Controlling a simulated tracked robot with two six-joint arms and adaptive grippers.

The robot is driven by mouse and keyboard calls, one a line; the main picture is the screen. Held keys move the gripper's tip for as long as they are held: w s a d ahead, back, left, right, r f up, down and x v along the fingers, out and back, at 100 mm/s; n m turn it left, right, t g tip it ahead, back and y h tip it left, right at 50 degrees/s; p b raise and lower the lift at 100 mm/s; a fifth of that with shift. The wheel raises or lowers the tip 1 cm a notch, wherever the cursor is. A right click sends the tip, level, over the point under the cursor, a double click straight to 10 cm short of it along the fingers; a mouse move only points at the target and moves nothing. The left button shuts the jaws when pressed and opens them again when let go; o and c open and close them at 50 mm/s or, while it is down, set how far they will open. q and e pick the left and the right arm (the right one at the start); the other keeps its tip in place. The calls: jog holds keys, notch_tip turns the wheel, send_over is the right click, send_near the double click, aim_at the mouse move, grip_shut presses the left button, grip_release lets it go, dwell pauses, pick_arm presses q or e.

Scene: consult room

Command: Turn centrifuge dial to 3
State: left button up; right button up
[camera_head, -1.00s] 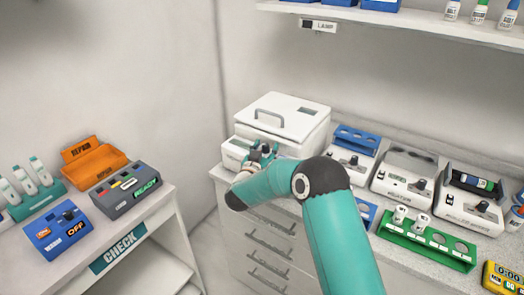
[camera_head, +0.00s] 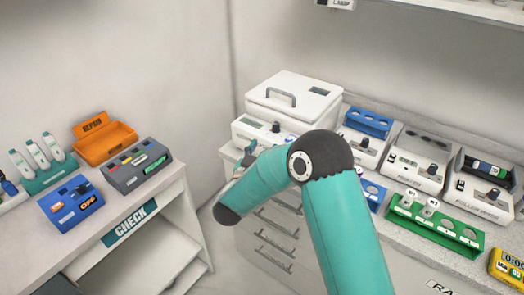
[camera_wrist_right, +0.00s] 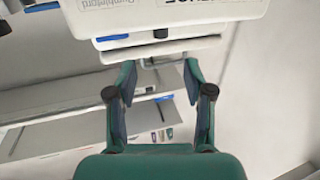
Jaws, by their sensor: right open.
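The centrifuge (camera_head: 307,101) is a white box with a grey lid handle, on the counter in the corner. Its front panel (camera_head: 250,129) has a small display and a dark dial (camera_head: 276,127); the setting is too small to read. My right gripper (camera_head: 247,156) is just in front of and below the panel, apart from the dial, partly hidden by its own arm. In the right wrist view, the gripper (camera_wrist_right: 158,80) is open with nothing between its fingers, and the upside-down lettered white front (camera_wrist_right: 190,10) is beyond the fingertips. My left gripper is not in view.
Right of the centrifuge stand other devices, a blue rack (camera_head: 368,122) and a green tray (camera_head: 435,225). Drawers (camera_head: 277,235) are below. A CHECK table (camera_head: 165,200) at left holds an orange bin (camera_head: 103,140) and control boxes. Floor shows between table and drawers.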

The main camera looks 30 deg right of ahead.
jog(key=shift+s+a, duration=0.25)
